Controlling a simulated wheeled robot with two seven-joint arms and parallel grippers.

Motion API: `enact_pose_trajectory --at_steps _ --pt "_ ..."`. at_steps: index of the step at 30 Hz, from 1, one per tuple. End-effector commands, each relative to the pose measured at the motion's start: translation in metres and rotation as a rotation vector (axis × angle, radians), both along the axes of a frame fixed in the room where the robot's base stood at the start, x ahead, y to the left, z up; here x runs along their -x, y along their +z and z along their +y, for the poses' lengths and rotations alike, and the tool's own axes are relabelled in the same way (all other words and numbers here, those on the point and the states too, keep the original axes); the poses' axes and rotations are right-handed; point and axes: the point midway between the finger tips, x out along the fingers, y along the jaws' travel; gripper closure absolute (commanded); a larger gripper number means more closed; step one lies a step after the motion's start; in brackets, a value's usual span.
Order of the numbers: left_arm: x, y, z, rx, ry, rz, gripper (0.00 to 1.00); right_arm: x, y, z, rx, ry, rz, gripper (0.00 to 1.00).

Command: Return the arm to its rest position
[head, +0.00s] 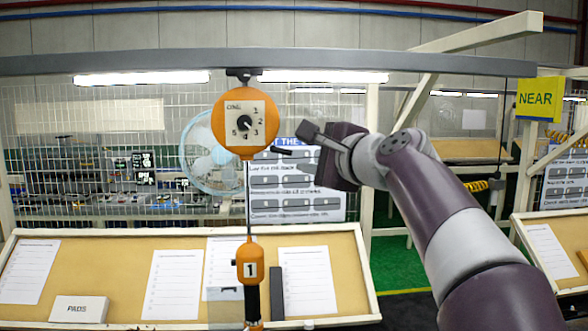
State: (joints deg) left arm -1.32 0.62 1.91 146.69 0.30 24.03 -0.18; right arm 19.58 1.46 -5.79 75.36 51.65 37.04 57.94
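My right arm (455,230) reaches in from the lower right, raised, with its forearm bent toward the picture's middle. Its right gripper (287,138) points left, just right of the round orange dial unit (217,138). Its two fingers look spread apart, with nothing seen between them. I cannot tell whether a fingertip touches the dial unit. My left gripper is not in view.
The orange dial unit hangs from a grey overhead beam (160,62). An orange tool marked 1 (250,268) hangs below it on a cable. A tan board (110,255) with paper sheets and a white PADS box (79,309) lies beneath. A yellow NEAR sign (536,99) hangs right.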

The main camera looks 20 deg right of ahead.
Motion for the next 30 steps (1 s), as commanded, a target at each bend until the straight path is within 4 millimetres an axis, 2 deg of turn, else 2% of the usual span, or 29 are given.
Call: enact_pose_trajectory --at_steps 1,3,7,21,24,25,26,29,30 --pt "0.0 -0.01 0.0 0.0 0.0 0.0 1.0 0.011 -0.003 -0.002 0.002 -0.004 -0.003 0.62" --pt "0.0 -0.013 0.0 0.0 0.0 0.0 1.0 0.022 -0.001 -0.004 0.002 -0.004 -0.002 0.62" --pt "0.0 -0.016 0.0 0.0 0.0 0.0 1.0 0.034 0.002 -0.006 0.001 -0.001 0.0 0.62" --pt "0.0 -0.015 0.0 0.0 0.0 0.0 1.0 0.036 0.004 -0.006 0.002 -0.001 0.0 0.62" --pt "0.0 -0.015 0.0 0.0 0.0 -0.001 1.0 0.035 0.005 -0.008 0.092 -0.004 -0.017 0.62" --pt "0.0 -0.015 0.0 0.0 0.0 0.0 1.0 0.033 -0.003 -0.014 0.175 -0.021 -0.01 0.62" --pt "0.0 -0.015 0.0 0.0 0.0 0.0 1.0 0.028 -0.021 -0.022 0.261 -0.034 0.023 0.62" --pt "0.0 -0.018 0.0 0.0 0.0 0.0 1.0 0.014 -0.108 -0.044 0.519 -0.031 0.194 0.62" --pt "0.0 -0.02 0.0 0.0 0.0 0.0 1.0 0.012 -0.151 -0.047 0.626 0.003 0.272 0.62"
